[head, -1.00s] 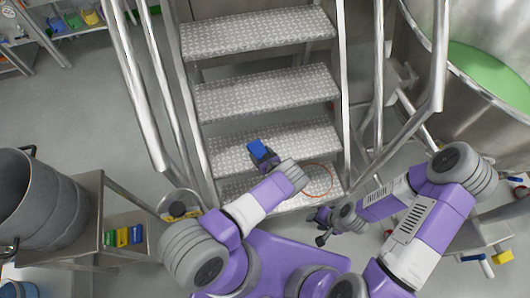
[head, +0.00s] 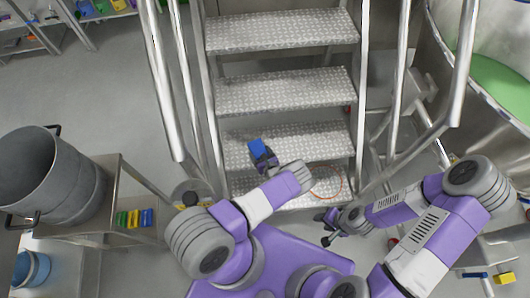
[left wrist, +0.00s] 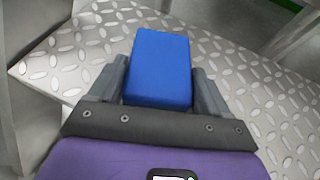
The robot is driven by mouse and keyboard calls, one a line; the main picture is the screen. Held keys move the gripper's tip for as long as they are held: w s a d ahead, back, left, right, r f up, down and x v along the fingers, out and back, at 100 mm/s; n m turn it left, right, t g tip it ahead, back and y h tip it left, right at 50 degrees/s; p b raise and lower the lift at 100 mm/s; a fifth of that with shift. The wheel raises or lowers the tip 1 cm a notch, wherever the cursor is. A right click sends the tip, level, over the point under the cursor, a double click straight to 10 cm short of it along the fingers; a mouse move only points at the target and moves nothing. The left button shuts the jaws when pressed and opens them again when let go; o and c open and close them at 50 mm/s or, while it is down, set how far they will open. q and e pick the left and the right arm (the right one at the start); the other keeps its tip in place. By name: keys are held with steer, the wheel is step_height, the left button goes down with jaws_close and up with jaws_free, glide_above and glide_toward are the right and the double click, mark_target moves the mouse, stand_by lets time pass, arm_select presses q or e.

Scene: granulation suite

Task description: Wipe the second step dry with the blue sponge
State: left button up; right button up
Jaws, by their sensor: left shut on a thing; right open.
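The metal stairs have several diamond-plate treads. The second step from the bottom (head: 310,142) is bare on its right side, and I cannot make out any wetness on it. My left gripper (head: 262,156) is shut on the blue sponge (head: 257,147), over the left part of that step. In the left wrist view the sponge (left wrist: 160,68) sits between the two fingers, with the patterned tread (left wrist: 85,45) behind it. I cannot tell whether the sponge touches the tread. My right gripper (head: 326,228) is open and empty, low in front of the bottom step (head: 285,194).
An orange ring (head: 326,183) shows at the bottom step. Metal handrails (head: 166,85) flank the stairs. A side table with a steel pot (head: 45,175) and coloured sponges (head: 134,218) stands left. A large vessel (head: 485,75) with green contents is at right.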

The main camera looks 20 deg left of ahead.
mark_target(287, 152)
arm_select(q)
steer(key=shift+s+a+f, duration=0.1)
steer(key=shift+s+a, duration=0.35)
steer(key=shift+a, duration=0.3)
steer(key=shift+s+a, duration=0.45)
steer(key=shift+a, duration=0.3)
steer(key=shift+w, duration=0.1)
steer(key=shift+a, duration=0.1)
steer(key=shift+w+d+b, duration=0.5)
steer(key=shift+d, duration=0.25)
steer(key=shift+w+d+b, duration=0.45)
steer(key=shift+d+b, duration=0.05)
steer(key=shift+d, duration=0.25)
steer(key=shift+w+d+b, duration=0.6)
steer(key=shift+d+b, duration=0.2)
steer(key=shift+d, duration=0.15)
steer(key=shift+w+d+b, duration=0.55)
steer(key=shift+d+b, duration=0.2)
steer(key=shift+d, duration=0.15)
steer(key=shift+w+d, duration=0.5)
steer(key=shift+d, duration=0.3)
steer(key=shift+w+d, duration=0.45)
steer(key=shift+d, duration=0.3)
steer(key=shift+w+d, duration=0.45)
steer(key=shift+d, duration=0.35)
steer(key=shift+w+d, duration=0.45)
steer(key=shift+d, duration=0.3)
steer(key=shift+w+d, duration=0.2)
steer(key=shift+d, duration=0.2)
